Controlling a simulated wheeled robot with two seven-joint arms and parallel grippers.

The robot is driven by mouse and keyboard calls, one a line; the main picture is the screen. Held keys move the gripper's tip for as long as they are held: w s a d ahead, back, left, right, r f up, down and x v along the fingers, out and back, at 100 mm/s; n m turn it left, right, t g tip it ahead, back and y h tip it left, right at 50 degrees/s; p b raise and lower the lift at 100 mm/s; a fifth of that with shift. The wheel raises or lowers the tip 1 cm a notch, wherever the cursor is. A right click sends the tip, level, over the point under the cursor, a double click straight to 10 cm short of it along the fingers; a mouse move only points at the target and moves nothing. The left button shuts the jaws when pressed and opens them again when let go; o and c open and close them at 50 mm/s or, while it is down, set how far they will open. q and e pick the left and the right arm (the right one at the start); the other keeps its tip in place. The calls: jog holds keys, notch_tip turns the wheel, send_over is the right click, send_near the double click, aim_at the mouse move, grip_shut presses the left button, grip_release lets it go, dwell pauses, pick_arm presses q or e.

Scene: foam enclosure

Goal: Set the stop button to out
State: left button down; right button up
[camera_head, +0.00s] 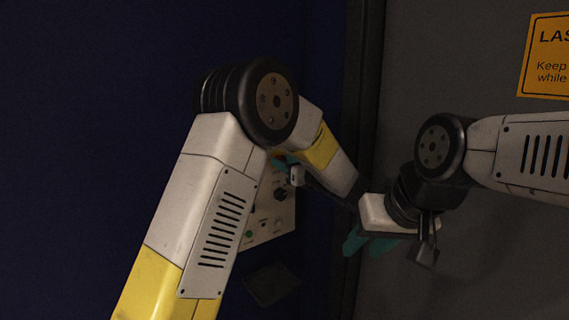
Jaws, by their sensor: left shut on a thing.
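The control panel (268,222) is pale and mounted on the dark blue wall, partly hidden behind my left arm. My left gripper (284,164) has teal fingertips at the panel's upper part. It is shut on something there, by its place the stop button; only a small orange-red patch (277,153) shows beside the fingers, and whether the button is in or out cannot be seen. My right gripper (364,243) hangs right of the panel, its teal fingers apart and nothing seen between them.
A dark knob (281,194) and a green button (249,234) are lower on the panel. A dark flat piece (272,283) is below it. A dark vertical frame (362,100) separates the blue wall from a grey surface with an orange warning sign (546,58).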

pick_arm(q)
jog(key=shift+v, duration=0.9)
jog(key=c, duration=0.9)
grip_release()
jog(key=v, duration=0.8)
jog(key=shift+w+a, duration=0.1)
jog(key=shift+a, duration=0.05)
